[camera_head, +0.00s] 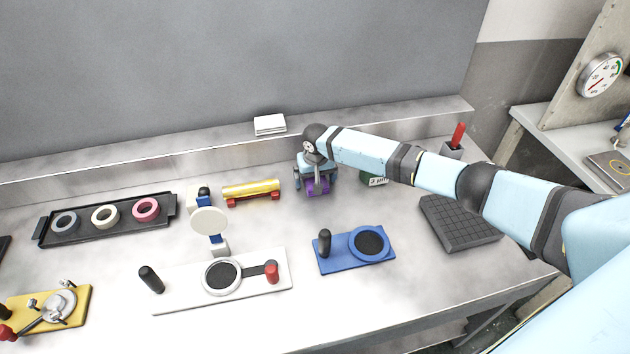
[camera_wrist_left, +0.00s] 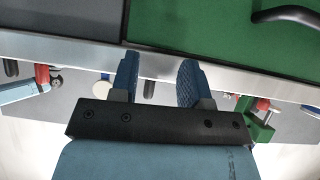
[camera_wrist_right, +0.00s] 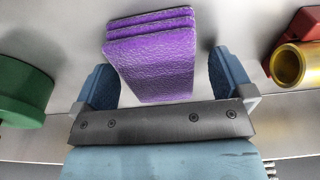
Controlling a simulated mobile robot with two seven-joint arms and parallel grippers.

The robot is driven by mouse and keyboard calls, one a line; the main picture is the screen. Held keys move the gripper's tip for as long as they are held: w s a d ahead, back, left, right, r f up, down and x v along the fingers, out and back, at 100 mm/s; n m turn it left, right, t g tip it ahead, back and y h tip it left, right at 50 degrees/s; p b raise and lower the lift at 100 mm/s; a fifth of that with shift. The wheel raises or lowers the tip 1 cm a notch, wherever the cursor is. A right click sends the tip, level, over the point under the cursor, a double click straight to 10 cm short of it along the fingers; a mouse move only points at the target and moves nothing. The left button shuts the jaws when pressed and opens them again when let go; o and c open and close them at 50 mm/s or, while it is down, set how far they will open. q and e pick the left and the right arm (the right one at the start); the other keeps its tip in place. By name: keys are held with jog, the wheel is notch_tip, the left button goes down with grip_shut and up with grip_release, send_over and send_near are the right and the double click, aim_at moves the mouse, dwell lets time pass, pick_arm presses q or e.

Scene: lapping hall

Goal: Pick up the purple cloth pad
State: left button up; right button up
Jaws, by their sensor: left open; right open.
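The purple cloth pads (camera_wrist_right: 152,55) lie in a small stack in the right wrist view, with several layers showing at the far edge. They also show as a small purple patch (camera_head: 318,187) on the bench in the head view, partly hidden by my right gripper (camera_head: 315,178). In the right wrist view my right gripper (camera_wrist_right: 161,82) is open, with one blue finger on each side of the stack and a gap to each. My left gripper (camera_wrist_left: 159,80) is open and empty in its wrist view, by the bench's front edge. The head view does not show it.
A yellow cylinder on red supports (camera_head: 251,192) is left of the pads; a green round object (camera_head: 372,178) is close on the right. Nearer are a blue plate (camera_head: 335,262), a white plate (camera_head: 180,293) and a dark grid block (camera_head: 458,222). A green panel (camera_wrist_left: 220,35) is near my left gripper.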

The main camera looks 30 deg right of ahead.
jog(key=c, duration=1)
notch_tip(320, 180, up, 20)
jog(key=shift+o, duration=0.6)
jog(key=shift+p, duration=0.35)
jog(key=shift+c, duration=0.2)
